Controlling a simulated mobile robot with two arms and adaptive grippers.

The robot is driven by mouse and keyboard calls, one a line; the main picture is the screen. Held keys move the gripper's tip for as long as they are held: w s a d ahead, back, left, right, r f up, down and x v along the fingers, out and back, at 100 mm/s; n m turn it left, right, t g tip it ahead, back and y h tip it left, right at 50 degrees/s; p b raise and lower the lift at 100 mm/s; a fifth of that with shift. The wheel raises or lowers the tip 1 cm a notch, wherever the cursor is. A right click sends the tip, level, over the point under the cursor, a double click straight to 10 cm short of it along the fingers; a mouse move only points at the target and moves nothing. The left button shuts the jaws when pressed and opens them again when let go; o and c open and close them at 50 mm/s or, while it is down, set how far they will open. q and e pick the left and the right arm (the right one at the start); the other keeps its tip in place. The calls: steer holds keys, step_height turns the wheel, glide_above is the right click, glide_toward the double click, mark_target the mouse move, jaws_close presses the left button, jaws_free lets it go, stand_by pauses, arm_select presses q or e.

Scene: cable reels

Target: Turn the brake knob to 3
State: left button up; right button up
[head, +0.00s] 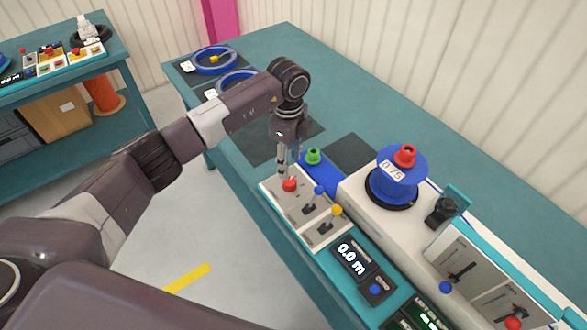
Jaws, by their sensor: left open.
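My left gripper (283,168) points down over the far end of the control panel (296,211), its fingertips just beside a red round knob (289,185). It is open and holds nothing that I can see; whether it touches the knob I cannot tell. The panel also bears a blue-tipped lever (319,190) and a yellow-tipped lever (336,211). No brake scale or number 3 is readable, so I cannot tell for sure which control is the brake knob. My right gripper is not in view.
A blue reel (388,182) marked 0.75 with a red cap stands on the white machine. A green knob (313,157) is close behind my gripper. A display (351,257) reads 0.0 m. Blue cable coils (213,61) lie at the far end; the table's back right is clear.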

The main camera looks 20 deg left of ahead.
mark_target(289, 181)
arm_select(q)
steer(key=shift+a+f, duration=0.1)
steer(key=shift+f, duration=0.25)
steer(key=f, duration=0.2)
steer(key=f+p, duration=0.1)
steer(key=f, duration=0.3)
steer(key=shift+s+p, duration=0.3)
steer(key=shift+p, duration=0.1)
steer(key=shift+w+f, duration=0.1)
steer(key=shift+f, duration=0.3)
steer(key=c, duration=1.1)
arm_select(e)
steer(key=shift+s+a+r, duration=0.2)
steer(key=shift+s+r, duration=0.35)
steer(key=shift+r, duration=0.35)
